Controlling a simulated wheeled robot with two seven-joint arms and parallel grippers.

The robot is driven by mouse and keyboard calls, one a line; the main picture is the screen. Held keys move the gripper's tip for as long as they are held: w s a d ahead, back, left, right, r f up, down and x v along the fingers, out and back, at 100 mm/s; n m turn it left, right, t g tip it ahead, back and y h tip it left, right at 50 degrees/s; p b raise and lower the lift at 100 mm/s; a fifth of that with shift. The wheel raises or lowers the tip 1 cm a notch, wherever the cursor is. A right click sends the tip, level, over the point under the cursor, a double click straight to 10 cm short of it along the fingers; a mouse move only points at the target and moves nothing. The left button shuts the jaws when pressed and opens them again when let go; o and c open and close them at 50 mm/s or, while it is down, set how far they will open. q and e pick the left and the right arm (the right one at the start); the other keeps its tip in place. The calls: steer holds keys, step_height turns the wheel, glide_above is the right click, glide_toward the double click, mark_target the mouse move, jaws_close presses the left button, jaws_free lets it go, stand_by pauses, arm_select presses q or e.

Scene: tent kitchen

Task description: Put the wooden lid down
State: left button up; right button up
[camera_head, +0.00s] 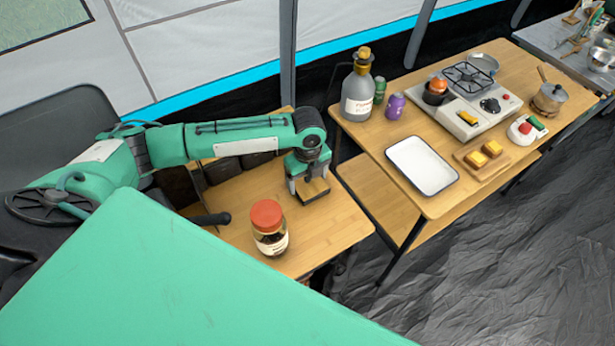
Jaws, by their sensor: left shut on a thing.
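My left gripper (311,192) points down over the right part of the small wooden table (335,225). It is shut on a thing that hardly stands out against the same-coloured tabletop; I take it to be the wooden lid. The lid's outline is unclear, and I cannot tell whether it touches the table. My right gripper is not in view.
A jar with a red lid (268,228) stands on the small table, left of and nearer than my left gripper. To the right, a longer table (440,200) bears a white tray (422,165), a grey bottle (357,92), a purple can (395,106) and a stove (470,104).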

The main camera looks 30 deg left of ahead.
mark_target(308, 178)
arm_select(q)
steer(key=o, duration=1)
steer(key=shift+f, duration=0.1)
steer(key=shift+c, duration=0.2)
step_height(308, 178, up, 12)
steer(key=b, duration=0.2)
steer(key=shift+r, duration=0.2)
